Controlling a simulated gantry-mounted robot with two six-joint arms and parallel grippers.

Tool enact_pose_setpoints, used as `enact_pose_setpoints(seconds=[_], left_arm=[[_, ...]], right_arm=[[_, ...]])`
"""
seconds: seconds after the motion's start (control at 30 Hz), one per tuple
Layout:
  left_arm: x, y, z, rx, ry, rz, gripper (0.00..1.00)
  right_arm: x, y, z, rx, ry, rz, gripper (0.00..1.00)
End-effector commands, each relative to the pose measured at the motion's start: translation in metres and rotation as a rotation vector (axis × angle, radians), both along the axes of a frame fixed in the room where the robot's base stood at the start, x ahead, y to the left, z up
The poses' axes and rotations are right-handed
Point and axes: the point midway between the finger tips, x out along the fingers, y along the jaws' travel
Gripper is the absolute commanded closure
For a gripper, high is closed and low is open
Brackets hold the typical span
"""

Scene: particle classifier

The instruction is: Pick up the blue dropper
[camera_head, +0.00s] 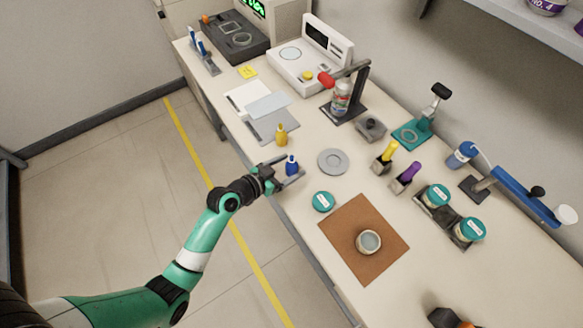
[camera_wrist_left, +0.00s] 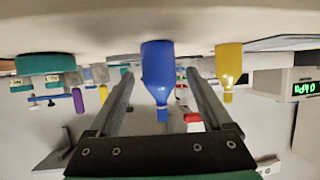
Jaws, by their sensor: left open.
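The blue dropper (camera_head: 291,166) stands upright on the bench near its front edge. In the left wrist view, which is upside down, the blue dropper (camera_wrist_left: 158,72) shows a wide body and a narrow tip. My left gripper (camera_head: 292,170) is open, with its two fingers reaching along either side of the blue dropper. In the wrist view the dropper lies between the fingers, with visible gaps on both sides. My right gripper cannot be made out.
A yellow dropper (camera_head: 281,135) stands close behind. A grey round plate (camera_head: 333,162), a teal-lidded jar (camera_head: 323,201) and a brown mat (camera_head: 345,260) with a small dish (camera_head: 369,242) are nearby. A dark and orange object (camera_head: 445,318) is cut off at the bottom edge.

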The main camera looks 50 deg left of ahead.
Motion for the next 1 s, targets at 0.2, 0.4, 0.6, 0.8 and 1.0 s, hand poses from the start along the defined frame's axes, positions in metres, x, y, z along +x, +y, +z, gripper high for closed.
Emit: enact_pose_setpoints(seconds=[0.2, 0.4, 0.6, 0.8, 1.0], left_arm=[[0.032, -0.001, -0.017, 0.001, 0.000, -0.001, 0.17], [0.036, -0.001, -0.016, 0.001, 0.000, 0.000, 0.17], [0.036, -0.001, -0.016, 0.001, 0.000, 0.000, 0.42], [0.036, -0.001, -0.016, 0.001, 0.000, 0.000, 0.78], [0.036, -0.001, -0.016, 0.001, 0.000, 0.000, 1.00]], right_arm=[[0.000, 0.000, -0.018, 0.000, 0.001, 0.000, 0.50], [0.000, 0.000, -0.017, 0.000, 0.000, 0.000, 0.50], [0.000, 0.000, -0.017, 0.000, 0.000, 0.000, 0.50], [0.000, 0.000, -0.017, 0.000, 0.000, 0.000, 0.50], [0.000, 0.000, -0.017, 0.000, 0.000, 0.000, 0.50]])
